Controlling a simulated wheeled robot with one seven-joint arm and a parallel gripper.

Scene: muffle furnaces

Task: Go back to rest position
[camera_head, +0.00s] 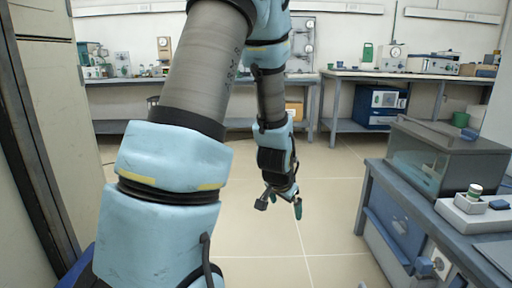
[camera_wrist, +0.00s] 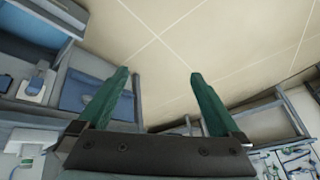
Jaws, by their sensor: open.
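My gripper (camera_head: 282,200) hangs at the end of my light blue and grey arm, over the open tiled floor in the head view. In the wrist view my gripper (camera_wrist: 160,85) shows two green fingers spread wide apart, with nothing between them. The fingers touch nothing that I can see. My arm hides part of the benches at the back.
A blue-grey bench (camera_head: 376,190) with a glass-fronted box (camera_head: 440,160) stands at the right. Back benches (camera_head: 345,75) carry instruments; a blue device (camera_head: 380,104) sits on a lower shelf. A pale cabinet (camera_head: 45,90) is close at left. The middle floor (camera_head: 330,215) is clear.

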